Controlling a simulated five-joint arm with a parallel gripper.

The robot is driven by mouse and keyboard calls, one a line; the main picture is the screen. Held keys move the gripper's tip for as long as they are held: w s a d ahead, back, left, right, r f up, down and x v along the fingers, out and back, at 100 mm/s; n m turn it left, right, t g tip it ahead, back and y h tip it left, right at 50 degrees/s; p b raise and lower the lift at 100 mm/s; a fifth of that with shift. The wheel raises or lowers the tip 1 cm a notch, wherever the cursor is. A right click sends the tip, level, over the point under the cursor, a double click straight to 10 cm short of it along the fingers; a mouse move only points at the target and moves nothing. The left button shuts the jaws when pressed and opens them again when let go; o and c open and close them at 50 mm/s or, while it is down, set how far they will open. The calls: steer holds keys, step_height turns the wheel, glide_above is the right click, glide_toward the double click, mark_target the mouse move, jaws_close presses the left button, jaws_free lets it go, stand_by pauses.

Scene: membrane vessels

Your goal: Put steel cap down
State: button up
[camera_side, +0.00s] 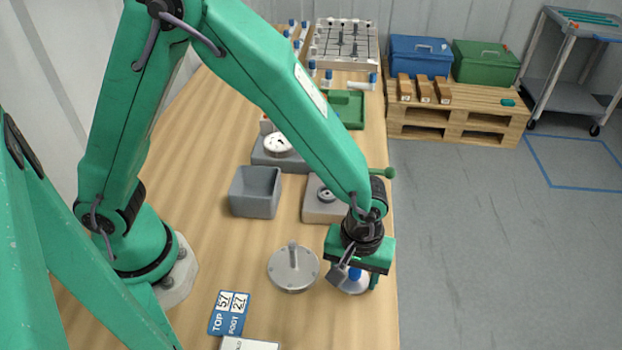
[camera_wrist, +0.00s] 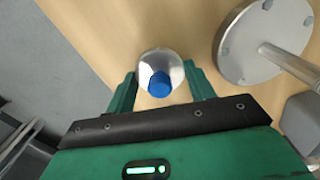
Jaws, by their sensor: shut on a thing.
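The steel cap (camera_side: 353,289) is a shiny round dome with a blue knob, near the table's right edge in the side view. In the wrist view the steel cap (camera_wrist: 152,58) sits between my two green fingers, with its blue knob facing the camera. My gripper (camera_side: 357,279) points down and is shut on the cap. In the wrist view my gripper (camera_wrist: 160,76) has a finger on each side of it. My wrist and fingers hide part of the cap in the side view. I cannot tell whether its underside touches the table.
A grey flanged disc with an upright stem (camera_side: 293,268) stands just left of the cap. Behind are an open grey bin (camera_side: 255,191) and a grey block with a round fitting (camera_side: 318,206). A number card (camera_side: 229,313) lies at the front. The table edge is close on the right.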

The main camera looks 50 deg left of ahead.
mark_target(355, 270)
steer(key=shift+f, duration=0.15)
steer(key=o, duration=1.1)
steer(key=shift+c, duration=0.2)
step_height(355, 270, up, 12)
steer(key=shift+r, duration=0.2)
stand_by(0.3)
